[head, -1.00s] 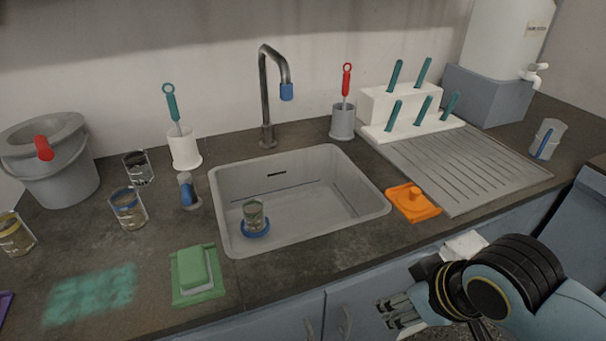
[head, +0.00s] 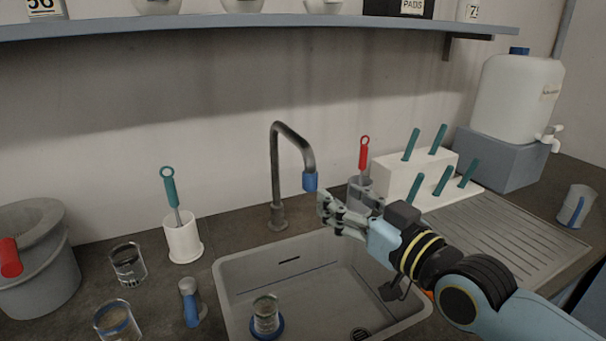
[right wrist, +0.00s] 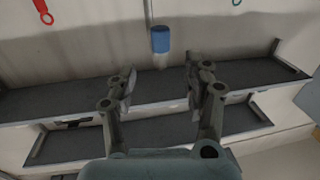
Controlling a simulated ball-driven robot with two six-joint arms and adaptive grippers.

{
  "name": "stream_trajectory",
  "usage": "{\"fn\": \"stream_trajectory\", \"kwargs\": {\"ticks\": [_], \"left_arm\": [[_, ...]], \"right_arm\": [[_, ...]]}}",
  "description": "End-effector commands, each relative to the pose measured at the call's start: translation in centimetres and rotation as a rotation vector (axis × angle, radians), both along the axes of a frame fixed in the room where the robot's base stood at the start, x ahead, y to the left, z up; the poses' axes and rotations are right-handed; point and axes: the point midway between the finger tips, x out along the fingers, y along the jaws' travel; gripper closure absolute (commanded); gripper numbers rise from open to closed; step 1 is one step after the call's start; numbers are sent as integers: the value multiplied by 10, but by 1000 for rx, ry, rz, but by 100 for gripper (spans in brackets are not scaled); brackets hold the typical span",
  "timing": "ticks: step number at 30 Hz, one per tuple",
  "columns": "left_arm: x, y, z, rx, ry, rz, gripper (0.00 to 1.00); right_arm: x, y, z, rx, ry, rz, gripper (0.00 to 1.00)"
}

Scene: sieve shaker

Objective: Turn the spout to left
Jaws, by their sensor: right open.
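The spout (head: 292,134) is a dark grey gooseneck pipe on a round base behind the sink (head: 225,290). Its curved end points forward and to the right, ending in a blue tip (head: 310,181). My right gripper (head: 326,207) is just right of the blue tip and slightly below it, apart from the spout. In the right wrist view, the blue tip (right wrist: 160,39) is beyond the open, empty fingers (right wrist: 160,85), roughly in line with the gap between them. My left gripper is not in view.
A grey holder (head: 353,190) with a red-handled brush (head: 363,153) stands close behind my right gripper. A white block (head: 385,177) with teal handles stands farther right. A glass (head: 265,312) stands in the sink. A shelf (head: 250,22) runs above.

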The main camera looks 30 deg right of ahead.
Motion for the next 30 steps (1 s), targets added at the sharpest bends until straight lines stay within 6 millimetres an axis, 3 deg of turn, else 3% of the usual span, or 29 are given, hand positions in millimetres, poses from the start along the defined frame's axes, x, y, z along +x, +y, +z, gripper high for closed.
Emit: {"fn": "stream_trajectory", "kwargs": {"ticks": [3, 7, 12, 18, 26, 30], "left_arm": [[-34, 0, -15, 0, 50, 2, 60], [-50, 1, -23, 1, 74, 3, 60], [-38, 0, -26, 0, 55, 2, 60], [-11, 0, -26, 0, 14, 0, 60], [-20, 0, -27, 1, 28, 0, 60], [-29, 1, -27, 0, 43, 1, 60]], "right_arm": [[23, 2, -2, 1, -4, 0, 49], [50, 5, -2, 1, -2, 0, 49], [78, 8, -1, 1, 0, 0, 49], [94, 10, 0, -1, 0, 1, 49], [95, 10, 0, 0, 2, 1, 49], [95, 10, 0, 0, 2, 1, 65]]}}
